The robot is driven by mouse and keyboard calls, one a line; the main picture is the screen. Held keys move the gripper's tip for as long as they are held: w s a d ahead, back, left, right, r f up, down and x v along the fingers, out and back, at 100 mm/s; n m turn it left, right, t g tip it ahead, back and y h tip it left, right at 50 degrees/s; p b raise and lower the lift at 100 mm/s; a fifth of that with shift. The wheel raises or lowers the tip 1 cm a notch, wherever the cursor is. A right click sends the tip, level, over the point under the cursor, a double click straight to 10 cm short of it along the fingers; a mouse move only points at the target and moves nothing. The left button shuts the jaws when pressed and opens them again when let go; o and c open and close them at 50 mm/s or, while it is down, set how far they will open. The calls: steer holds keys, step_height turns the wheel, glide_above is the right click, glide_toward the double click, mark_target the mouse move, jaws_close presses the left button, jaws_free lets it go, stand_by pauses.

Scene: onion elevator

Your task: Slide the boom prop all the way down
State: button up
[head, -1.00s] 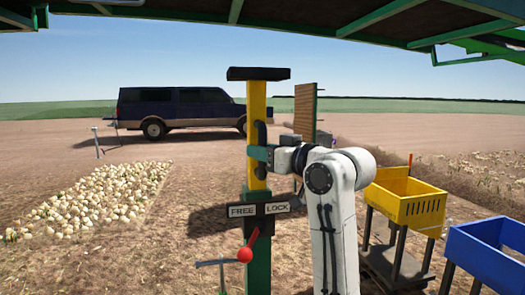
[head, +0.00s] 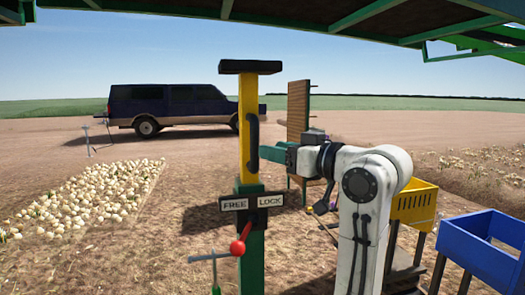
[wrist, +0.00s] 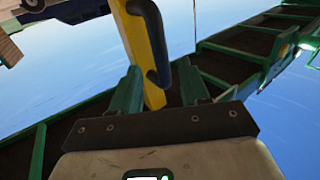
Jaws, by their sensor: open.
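The boom prop is an upright yellow post (head: 246,100) with a black cap, sliding in a green sleeve (head: 251,265). A long stretch of yellow shows above the sleeve. A black handle (head: 254,145) is on its right side. A FREE/LOCK plate (head: 251,202) sits at the sleeve top. A red-knobbed lever (head: 238,247) hangs below, its knob toward the FREE side. My gripper (head: 268,153) is open, just right of the handle. In the wrist view, the handle (wrist: 150,45) and yellow post (wrist: 134,40) lie ahead of the spread green fingers (wrist: 158,67).
A yellow crate (head: 412,204) and a blue crate (head: 480,250) stand to the right on stands. A wooden panel (head: 298,110) stands behind my gripper. A green frame (head: 330,20) spans overhead. Onions (head: 85,200) lie at left, with a dark vehicle (head: 175,108) behind.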

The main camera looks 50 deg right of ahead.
steer(key=s, duration=0.3)
steer(key=shift+s, duration=0.35)
stand_by(0.4)
